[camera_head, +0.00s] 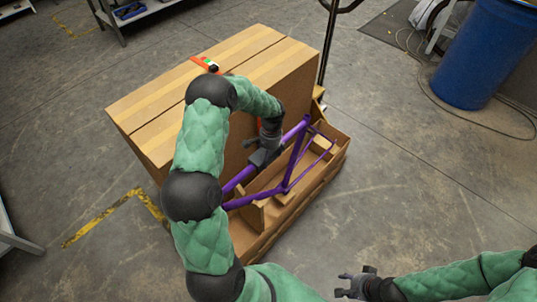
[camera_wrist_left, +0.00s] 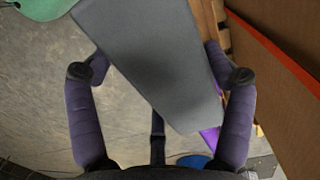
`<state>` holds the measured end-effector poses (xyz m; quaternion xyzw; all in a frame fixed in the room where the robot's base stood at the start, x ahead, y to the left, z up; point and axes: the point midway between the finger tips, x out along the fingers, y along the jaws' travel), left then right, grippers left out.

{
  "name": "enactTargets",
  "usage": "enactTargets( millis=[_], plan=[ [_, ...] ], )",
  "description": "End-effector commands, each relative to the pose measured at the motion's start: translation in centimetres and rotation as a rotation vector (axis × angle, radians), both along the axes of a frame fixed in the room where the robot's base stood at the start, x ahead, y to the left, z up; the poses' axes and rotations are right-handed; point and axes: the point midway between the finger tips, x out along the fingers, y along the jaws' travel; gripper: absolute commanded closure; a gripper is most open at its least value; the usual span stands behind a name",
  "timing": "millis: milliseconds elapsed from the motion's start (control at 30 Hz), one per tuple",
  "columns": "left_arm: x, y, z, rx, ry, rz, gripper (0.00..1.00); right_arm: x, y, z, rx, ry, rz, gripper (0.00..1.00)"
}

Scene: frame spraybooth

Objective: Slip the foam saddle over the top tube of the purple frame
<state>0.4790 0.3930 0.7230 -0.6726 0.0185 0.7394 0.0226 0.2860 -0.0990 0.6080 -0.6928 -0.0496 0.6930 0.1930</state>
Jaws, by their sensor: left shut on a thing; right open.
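The purple frame (camera_head: 290,172) stands in a wooden crate-like stand, its top tube running from lower left to upper right in the head view. My left gripper (camera_head: 262,146) is over the top tube and shut on the grey foam saddle (camera_wrist_left: 150,60), which lies between its fingers in the left wrist view. In the head view the dark grey saddle (camera_head: 263,158) overlaps the tube; I cannot tell whether it touches or straddles it. A bit of purple tube (camera_wrist_left: 210,139) shows beyond the saddle's end. My right gripper (camera_head: 354,285) is open and empty at the bottom, away from the frame.
A large cardboard box (camera_head: 150,100) stands close behind the frame, with an orange and green item (camera_head: 207,65) on top. The stand's wooden wall (camera_head: 328,172) surrounds the frame's lower part. A blue barrel (camera_head: 480,55) is at the upper right.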

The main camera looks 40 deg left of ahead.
Motion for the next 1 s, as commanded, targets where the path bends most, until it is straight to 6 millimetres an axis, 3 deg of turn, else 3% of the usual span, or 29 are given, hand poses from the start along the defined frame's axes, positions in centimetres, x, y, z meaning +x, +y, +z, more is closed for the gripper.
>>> enactTargets(
  millis=[133,167,200,667,1000],
  plan=[
    [0.1,0.0,-0.3,0.000,-0.003,-0.001,0.35,0.0,0.0,-0.2,0.000,0.000,0.000,0.55],
    [0.1,0.0,-0.3,0.000,-0.003,-0.001,0.10,0.0,0.0,-0.1,0.000,0.000,0.000,0.55],
    [0.1,0.0,-0.3,0.000,-0.003,-0.001,0.00,0.0,0.0,-0.1,0.000,0.000,0.000,0.55],
    [0.1,0.0,0.3,0.001,-0.002,0.000,0.00,0.0,0.0,-0.1,0.000,0.000,0.000,0.55],
    [0.7,-0.1,6.1,0.001,-0.005,0.001,0.00,0.0,0.0,-0.1,0.000,0.000,0.000,0.55]
  ],
)
